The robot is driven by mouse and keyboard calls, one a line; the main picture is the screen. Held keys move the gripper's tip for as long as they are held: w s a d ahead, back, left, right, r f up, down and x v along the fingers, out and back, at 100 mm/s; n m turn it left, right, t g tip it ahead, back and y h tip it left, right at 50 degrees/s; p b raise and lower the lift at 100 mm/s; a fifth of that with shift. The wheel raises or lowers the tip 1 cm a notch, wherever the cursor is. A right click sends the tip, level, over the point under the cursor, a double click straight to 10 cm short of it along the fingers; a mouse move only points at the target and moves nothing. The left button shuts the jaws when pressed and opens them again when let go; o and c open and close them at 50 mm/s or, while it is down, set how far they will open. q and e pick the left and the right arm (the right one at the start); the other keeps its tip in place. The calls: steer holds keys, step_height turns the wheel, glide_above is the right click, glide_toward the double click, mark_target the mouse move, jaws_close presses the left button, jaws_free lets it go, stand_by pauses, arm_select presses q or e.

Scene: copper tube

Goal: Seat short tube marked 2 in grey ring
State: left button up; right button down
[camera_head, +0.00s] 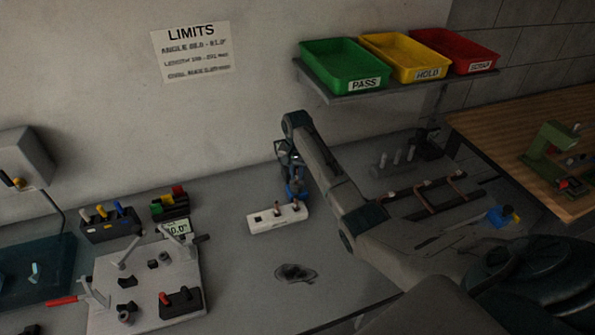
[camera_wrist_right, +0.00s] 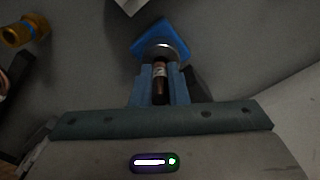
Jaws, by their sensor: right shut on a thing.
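My right gripper (camera_head: 292,178) reaches down beside the white block, and its fingers (camera_wrist_right: 160,88) are shut on a short dark copper tube (camera_wrist_right: 160,82). The tube has a pale label, whose mark is too small to read. In the right wrist view the tube's far end meets the grey ring (camera_wrist_right: 163,52), which sits on a blue block (camera_wrist_right: 174,33). I cannot tell how deep the end goes. The blue block also shows under the gripper in the head view (camera_head: 297,190); the ring is hidden there. My left gripper is out of view.
The white block (camera_head: 262,226) with short tubes standing in it is left of the gripper. A white board (camera_head: 140,290) with clamps lies at front left. A tube frame (camera_head: 425,197) and a blue-and-yellow piece (camera_head: 503,216) lie at right. Trays sit on a shelf (camera_head: 365,92).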

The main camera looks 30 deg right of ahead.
steer(key=shift+f, duration=0.25)
steer(key=shift+a, duration=0.1)
steer(key=shift+f, duration=0.15)
steer(key=c, duration=1.4)
jaws_free()
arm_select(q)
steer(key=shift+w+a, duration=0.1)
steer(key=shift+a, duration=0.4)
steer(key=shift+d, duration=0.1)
